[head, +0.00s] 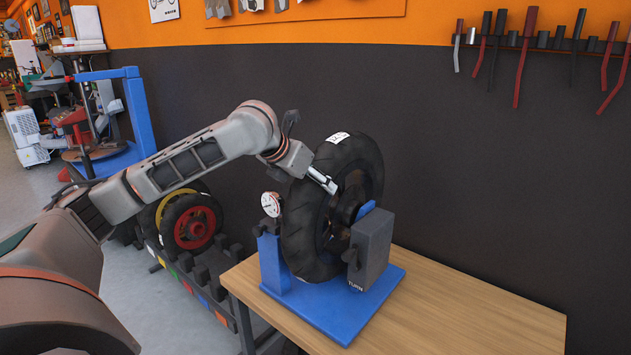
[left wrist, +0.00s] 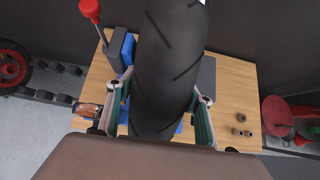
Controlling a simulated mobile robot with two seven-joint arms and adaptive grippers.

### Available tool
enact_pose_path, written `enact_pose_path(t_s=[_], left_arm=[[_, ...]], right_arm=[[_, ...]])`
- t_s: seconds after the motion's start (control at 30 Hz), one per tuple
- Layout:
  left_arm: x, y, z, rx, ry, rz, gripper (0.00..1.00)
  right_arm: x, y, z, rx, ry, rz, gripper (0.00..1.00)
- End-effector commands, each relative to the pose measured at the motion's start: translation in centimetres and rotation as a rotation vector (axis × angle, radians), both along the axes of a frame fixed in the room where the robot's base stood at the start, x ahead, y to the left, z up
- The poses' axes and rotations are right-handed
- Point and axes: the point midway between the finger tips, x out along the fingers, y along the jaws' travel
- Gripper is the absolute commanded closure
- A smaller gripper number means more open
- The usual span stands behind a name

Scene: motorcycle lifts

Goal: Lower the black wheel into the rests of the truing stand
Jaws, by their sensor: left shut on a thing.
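The black wheel (head: 303,235) stands upright, leaning slightly, between the uprights of the truing stand, above its blue base (head: 335,318). The stand has a grey block (head: 372,250) on the right and a blue post (head: 271,262) with a round white gauge (head: 271,204) on the left. My left gripper (head: 322,181) is shut on the upper tyre. In the left wrist view its two fingers (left wrist: 160,103) lie on either side of the black tyre (left wrist: 170,60). I cannot tell whether the axle touches the rests. My right gripper is not in view.
The stand is on a wooden bench (head: 470,310) whose right side is clear. A rack (head: 215,270) with a red-hubbed wheel (head: 190,225) stands left of the bench. A dark wall (head: 480,170) with hanging tools rises behind. Small parts (left wrist: 240,125) lie on the bench in the wrist view.

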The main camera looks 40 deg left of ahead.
Motion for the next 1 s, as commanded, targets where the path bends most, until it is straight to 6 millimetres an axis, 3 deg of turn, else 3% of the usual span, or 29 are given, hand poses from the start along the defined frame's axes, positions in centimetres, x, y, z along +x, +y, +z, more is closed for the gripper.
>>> enact_pose_path(t_s=[0.03, 0.47, 0.5, 0.57, 0.83, 0.87, 1.0], left_arm=[[-0.2, 0.1, -0.7, 0.002, 0.014, 0.0, 1.0], [-0.2, 0.0, -1.0, 0.002, 0.013, 0.0, 1.0], [-0.2, 0.0, -1.0, 0.002, 0.013, 0.0, 0.46], [-0.2, 0.0, -1.0, 0.002, 0.014, 0.0, 0.31], [-0.2, 0.0, -1.0, 0.002, 0.014, -0.001, 0.29], [-0.5, -0.1, -2.3, 0.007, 0.04, -0.003, 0.29], [-0.7, 0.0, -1.5, 0.006, 0.032, -0.003, 0.29]], right_arm=[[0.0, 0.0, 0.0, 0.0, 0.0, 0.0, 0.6], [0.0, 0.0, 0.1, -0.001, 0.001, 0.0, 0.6], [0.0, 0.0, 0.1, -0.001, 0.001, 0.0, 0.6], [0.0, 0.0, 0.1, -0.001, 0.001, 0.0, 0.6], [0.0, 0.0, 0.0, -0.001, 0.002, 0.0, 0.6], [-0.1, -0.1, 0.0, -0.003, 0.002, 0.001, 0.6], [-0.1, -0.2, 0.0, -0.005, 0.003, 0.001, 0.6]])
